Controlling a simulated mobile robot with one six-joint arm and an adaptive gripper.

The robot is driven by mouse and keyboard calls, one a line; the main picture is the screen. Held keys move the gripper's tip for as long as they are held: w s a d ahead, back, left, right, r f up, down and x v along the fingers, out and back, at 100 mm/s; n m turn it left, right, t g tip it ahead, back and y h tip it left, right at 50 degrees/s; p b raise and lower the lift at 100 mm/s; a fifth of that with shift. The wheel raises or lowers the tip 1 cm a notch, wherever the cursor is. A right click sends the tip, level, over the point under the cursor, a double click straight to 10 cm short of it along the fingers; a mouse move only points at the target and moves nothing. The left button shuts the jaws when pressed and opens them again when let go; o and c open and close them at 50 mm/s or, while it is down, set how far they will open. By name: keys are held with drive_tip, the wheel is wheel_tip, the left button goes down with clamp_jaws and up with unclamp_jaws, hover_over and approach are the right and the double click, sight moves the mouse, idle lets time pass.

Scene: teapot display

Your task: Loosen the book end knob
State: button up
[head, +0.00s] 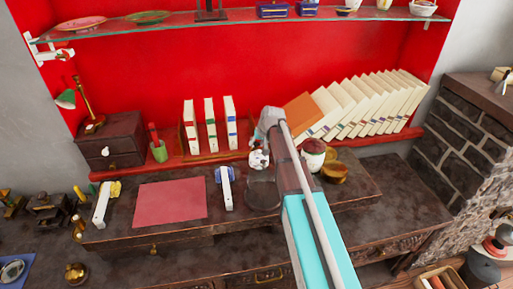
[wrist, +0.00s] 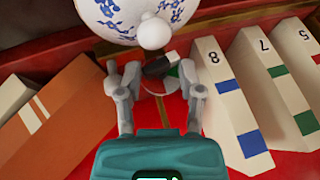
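My gripper (wrist: 160,76) is open, its two grey fingers apart on either side of a short dark cylinder (wrist: 160,66) with a pale end. This cylinder looks like the book end knob; I cannot tell whether a finger touches it. A clear, faint shape and a greenish spot show just behind it, too unclear to name. In the head view my gripper (head: 262,136) is at the red shelf, right of the three upright books, and the knob is hidden there. In the wrist view white numbered books (wrist: 228,95) stand right and an orange book (wrist: 68,110) leans left.
A white and blue porcelain pot (wrist: 108,15) with a round white knob (wrist: 153,32) is close beyond the fingertips. In the head view a row of leaning cream books (head: 370,100) fills the right. A glass shelf (head: 230,17) hangs above. A red mat (head: 170,200) lies left.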

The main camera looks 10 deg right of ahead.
drive_tip(key=shift+w+a+f, duration=0.1)
drive_tip(key=shift+w+f, duration=0.1)
drive_tip(key=shift+f, duration=0.2)
clamp_jaws()
idle(0.7)
idle(0.7)
unclamp_jaws()
drive_tip(key=shift+r, duration=0.15)
